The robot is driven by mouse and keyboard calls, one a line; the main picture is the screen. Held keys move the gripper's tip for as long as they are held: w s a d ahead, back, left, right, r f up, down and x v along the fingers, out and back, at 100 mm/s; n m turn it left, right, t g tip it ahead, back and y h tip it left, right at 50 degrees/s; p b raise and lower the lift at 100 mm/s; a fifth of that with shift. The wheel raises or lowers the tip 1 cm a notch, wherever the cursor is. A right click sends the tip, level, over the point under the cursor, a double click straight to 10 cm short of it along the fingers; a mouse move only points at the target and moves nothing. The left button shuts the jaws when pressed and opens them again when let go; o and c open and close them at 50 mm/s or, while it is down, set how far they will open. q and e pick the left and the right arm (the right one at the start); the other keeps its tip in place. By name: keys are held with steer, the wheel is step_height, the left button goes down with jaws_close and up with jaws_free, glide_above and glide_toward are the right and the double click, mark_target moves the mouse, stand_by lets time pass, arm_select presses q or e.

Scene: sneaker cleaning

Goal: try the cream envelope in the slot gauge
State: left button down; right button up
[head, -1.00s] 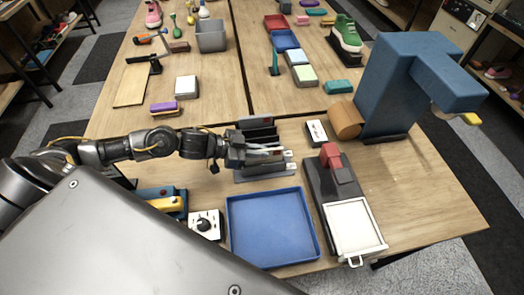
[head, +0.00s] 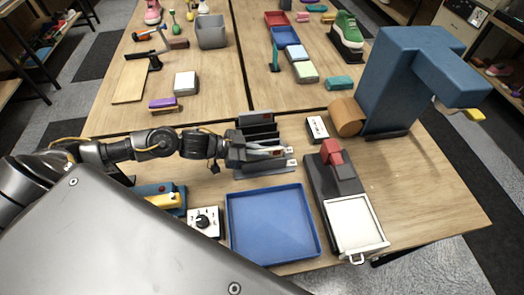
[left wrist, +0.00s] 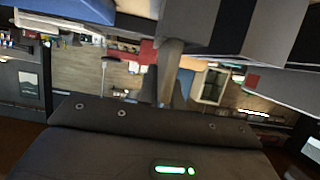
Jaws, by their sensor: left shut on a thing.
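The slot gauge appears to be the dark grey slotted rack (head: 258,132) with small white labels on its right side, in the middle of the near table. My left gripper (head: 262,151) reaches in from the left at the rack and is shut on a thin pale piece, seen nearly edge-on, which looks like the cream envelope (left wrist: 170,72). In the left wrist view it stands between the dark fingers. The fingers hide part of the rack, and I cannot tell whether the envelope is inside a slot. My right gripper is not in view.
A blue tray (head: 231,228) lies in front of the rack. Right of it stands a dark device with a red block (head: 331,152) and a white tray (head: 356,230). A dial box (head: 205,222) sits left. A tall blue machine (head: 395,80) stands back right. The table's right side is clear.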

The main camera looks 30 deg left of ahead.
arm_select(q)
steer(key=shift+f, duration=0.2)
steer(key=c, duration=1.5)
jaws_free()
steer(key=shift+s+a+r, duration=0.1)
steer(key=shift+s+a, duration=0.2)
steer(key=shift+a, duration=0.15)
steer(key=shift+b+v, duration=1.25)
steer(key=shift+v, duration=3.65)
steer(key=shift+w, duration=0.1)
